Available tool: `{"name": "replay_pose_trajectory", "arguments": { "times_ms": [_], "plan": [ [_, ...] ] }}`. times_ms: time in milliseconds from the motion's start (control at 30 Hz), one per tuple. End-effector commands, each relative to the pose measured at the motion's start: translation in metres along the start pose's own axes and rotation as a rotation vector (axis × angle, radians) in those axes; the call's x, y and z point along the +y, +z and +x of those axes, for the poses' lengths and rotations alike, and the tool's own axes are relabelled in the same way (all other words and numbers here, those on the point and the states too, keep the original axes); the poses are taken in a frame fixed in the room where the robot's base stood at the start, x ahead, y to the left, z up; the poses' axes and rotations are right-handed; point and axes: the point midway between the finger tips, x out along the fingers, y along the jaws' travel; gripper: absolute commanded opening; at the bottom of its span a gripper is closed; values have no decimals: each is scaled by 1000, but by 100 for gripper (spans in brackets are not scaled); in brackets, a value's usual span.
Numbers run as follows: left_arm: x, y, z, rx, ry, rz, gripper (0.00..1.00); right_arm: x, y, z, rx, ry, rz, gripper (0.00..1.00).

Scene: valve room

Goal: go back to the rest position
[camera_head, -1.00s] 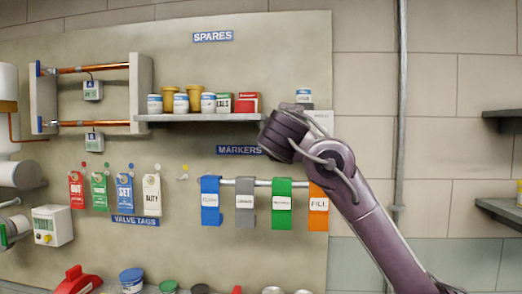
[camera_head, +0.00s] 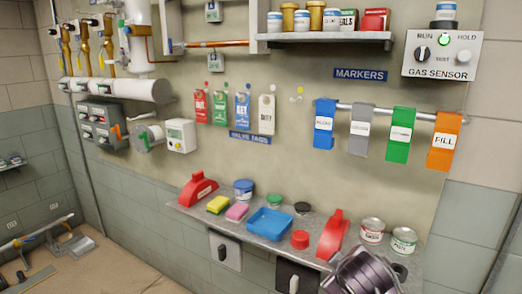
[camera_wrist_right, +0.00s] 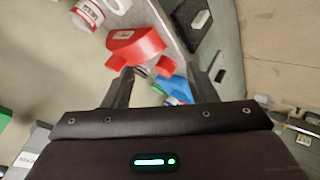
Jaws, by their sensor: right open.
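My right gripper (camera_wrist_right: 158,73) shows in the right wrist view with its two dark fingers apart and nothing between them. Beyond the fingers are the red block-like item (camera_wrist_right: 136,45) and the counter edge, apart from the gripper as far as I can tell. In the head view only a purple-grey link of my right arm shows at the bottom right, low in front of the counter; its gripper is out of that frame. My left arm and gripper are in neither view.
A grey counter (camera_head: 190,212) holds a blue tray (camera_head: 268,223), red items, sponges and cans (camera_head: 372,230). Above it hang coloured markers (camera_head: 400,135) on a rail, and the gas sensor box (camera_head: 441,55) is at upper right. Floor at lower left is partly clear.

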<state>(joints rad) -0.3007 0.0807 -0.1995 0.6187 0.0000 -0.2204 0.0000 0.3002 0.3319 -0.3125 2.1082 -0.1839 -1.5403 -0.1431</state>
Motion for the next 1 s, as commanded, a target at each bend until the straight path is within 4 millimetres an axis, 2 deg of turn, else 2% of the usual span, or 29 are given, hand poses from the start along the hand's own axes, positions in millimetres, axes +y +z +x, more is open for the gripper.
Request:
{"name": "replay_pose_trajectory", "arguments": {
  "times_ms": [33,100,200,300,500,800,1000],
  "plan": [
    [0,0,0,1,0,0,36,-26,22,1,-28,-57,47,52],
    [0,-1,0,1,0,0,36,-55,50,-1,-68,-121,118,52],
    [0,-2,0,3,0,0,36,-90,90,-10,-132,-198,220,52],
    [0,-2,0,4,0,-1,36,-116,122,-20,-194,-251,304,52],
    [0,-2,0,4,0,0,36,-147,168,-40,-294,-312,425,52],
    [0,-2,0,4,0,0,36,-176,218,-71,-423,-360,558,52],
    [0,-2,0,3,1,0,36,-203,235,-25,-441,-368,552,52]
  ]
}}
